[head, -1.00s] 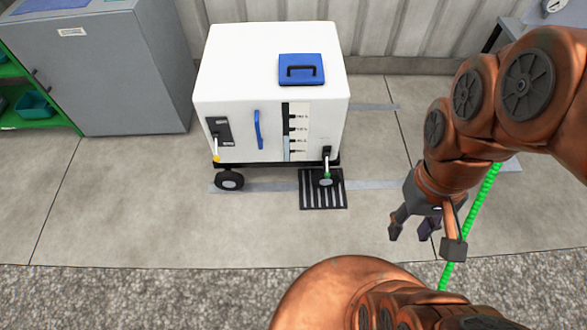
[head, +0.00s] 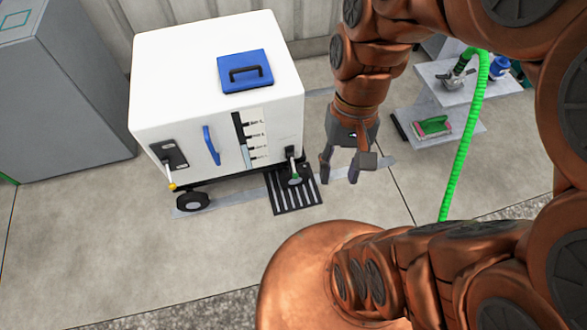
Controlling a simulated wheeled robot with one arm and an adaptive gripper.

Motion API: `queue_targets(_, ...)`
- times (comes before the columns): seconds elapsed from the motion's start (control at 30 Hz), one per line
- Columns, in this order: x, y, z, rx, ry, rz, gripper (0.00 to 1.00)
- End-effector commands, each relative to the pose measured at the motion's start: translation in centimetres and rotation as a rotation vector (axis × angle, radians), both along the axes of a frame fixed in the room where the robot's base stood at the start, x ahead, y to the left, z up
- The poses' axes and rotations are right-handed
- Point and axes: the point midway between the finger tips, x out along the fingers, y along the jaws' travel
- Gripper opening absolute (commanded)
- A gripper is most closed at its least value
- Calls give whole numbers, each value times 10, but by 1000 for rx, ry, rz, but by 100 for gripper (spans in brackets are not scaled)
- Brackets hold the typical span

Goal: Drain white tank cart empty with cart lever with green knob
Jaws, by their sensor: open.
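The white tank cart (head: 190,75) stands on the concrete floor at left of centre, with a blue handled lid on top. A level gauge (head: 250,140) on its front shows pale blue liquid low in the strip. The lever with the green knob (head: 294,174) hangs at the cart's lower right front, above a floor drain grate (head: 283,197). Another lever with a yellow knob (head: 172,186) is at the lower left front. My gripper (head: 341,178) is open and empty, pointing down, right of the green knob and apart from it.
A grey cabinet (head: 65,100) stands left of the cart. Floor in front of the cart is clear.

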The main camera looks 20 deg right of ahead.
Motion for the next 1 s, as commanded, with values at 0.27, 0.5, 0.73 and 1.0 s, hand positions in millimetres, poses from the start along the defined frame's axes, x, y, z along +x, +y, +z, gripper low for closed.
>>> queue_targets(0.27, 48, 26, -58, 102, 146, -228, 40)
queue_targets(0.5, 92, 41, -103, 182, 278, -431, 40)
queue_targets(0.73, 137, 49, -152, 257, 410, -625, 40)
queue_targets(1.0, 191, 50, -216, 341, 576, -846, 40)
